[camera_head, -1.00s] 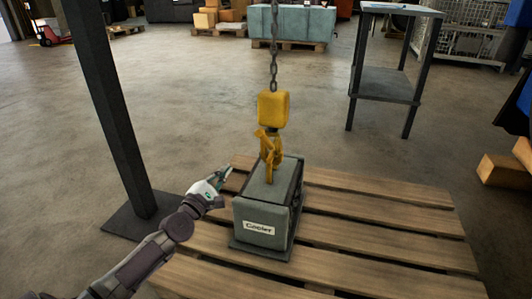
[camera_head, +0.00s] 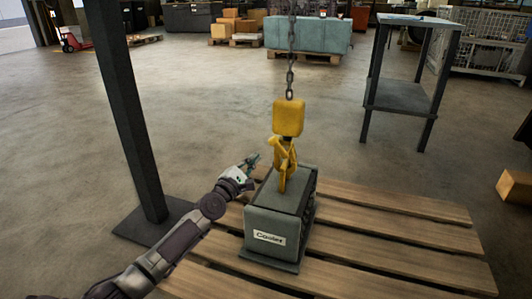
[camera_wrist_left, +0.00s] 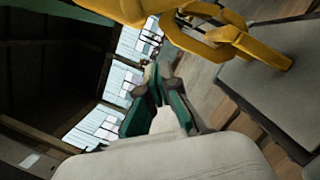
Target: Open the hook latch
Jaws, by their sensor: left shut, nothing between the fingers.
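The yellow crane hook (camera_head: 286,165) hangs from a chain over the grey box labelled "Cooler" (camera_head: 275,222). Its latch cannot be told apart clearly from the hook body. The lower end of the hook meets the top of the box. My left gripper (camera_head: 254,160) is shut and empty, to the left of the hook and apart from it. In the left wrist view the closed fingers (camera_wrist_left: 157,80) show in the middle, with the yellow hook (camera_wrist_left: 225,35) at the upper right and the box top (camera_wrist_left: 285,85) at the right. My right gripper is not in view.
The box stands on a wooden pallet (camera_head: 390,225). A dark post (camera_head: 130,110) on a base plate stands to the left. A small metal table (camera_head: 400,95) stands behind right. The chain (camera_head: 290,60) runs up from the hook. Open floor lies behind the pallet.

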